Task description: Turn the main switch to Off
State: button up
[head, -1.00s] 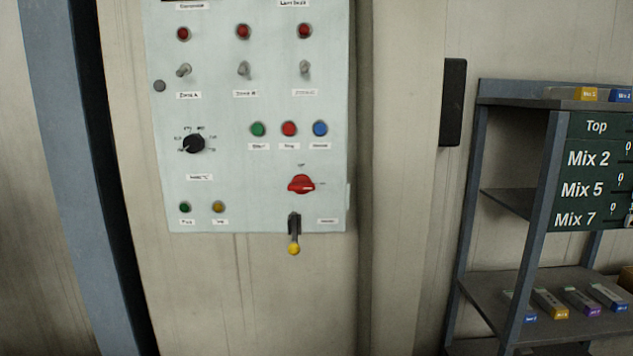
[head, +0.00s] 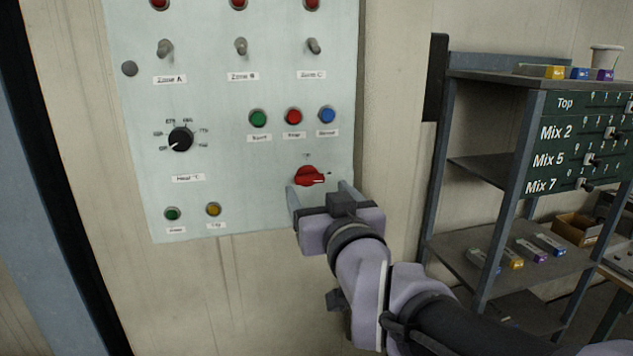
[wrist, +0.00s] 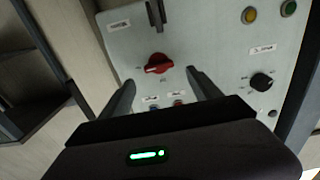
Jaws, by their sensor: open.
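The main switch, a red rotary knob (head: 310,176), sits low on the right of the pale control panel (head: 215,100). Its pale pointer mark faces right, with small labels above and beside it too blurred to read surely. In the wrist view the knob (wrist: 158,63) appears upside down, its mark to the left. My gripper (head: 319,188) is open and empty, with one finger to each side of the knob in the head view. In the wrist view the fingertips (wrist: 160,78) also flank the knob's line. I cannot tell whether they touch it.
Green, red and blue push buttons (head: 293,116) sit above the knob. A black dial (head: 180,139) is to the left. A dark lever (wrist: 155,15) shows near the knob in the wrist view. A metal shelf (head: 470,240) with small boxes stands to the right.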

aim_at(311, 179)
jog(key=x, duration=0.6)
jog(key=shift+d, duration=0.1)
